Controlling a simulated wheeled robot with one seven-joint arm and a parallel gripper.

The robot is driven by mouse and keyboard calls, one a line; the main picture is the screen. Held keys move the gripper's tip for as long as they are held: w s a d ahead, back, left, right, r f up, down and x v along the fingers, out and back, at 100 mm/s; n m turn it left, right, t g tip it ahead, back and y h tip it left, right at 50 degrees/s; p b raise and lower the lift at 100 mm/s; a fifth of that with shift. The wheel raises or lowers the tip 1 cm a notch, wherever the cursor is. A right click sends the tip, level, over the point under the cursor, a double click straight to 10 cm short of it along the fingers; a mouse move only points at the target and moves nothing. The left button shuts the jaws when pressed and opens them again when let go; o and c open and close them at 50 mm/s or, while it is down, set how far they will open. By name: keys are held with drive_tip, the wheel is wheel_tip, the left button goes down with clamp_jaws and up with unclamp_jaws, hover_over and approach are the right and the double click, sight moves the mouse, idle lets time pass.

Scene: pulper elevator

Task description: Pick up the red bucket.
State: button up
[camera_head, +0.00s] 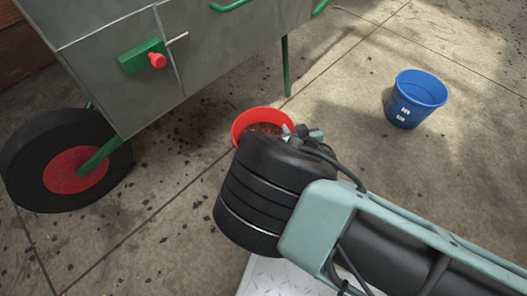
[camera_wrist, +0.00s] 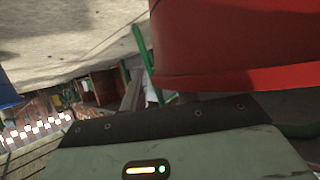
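The red bucket (camera_head: 262,122) stands on the concrete floor below the grey metal machine, and dark reddish contents show inside it. My black wrist hides its lower front. My gripper (camera_head: 302,133) is mostly hidden behind the wrist, with small grey-green parts showing at the bucket's right rim. In the wrist view the red bucket (camera_wrist: 235,45) fills the upper right, very close beyond the gripper's body. The fingers are not clear in either view, so I cannot tell whether they touch the bucket.
A blue bucket (camera_head: 418,98) stands on open floor to the right. The grey machine (camera_head: 120,70) has green legs, a red-knobbed green latch and a black wheel (camera_head: 65,160) with a red hub. One green leg (camera_head: 286,68) stands just behind the red bucket. Dark bits litter the floor.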

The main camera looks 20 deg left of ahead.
drive_tip(key=shift+w, duration=0.1)
clamp_jaws()
drive_tip(key=shift+f, duration=0.15)
idle(1.2)
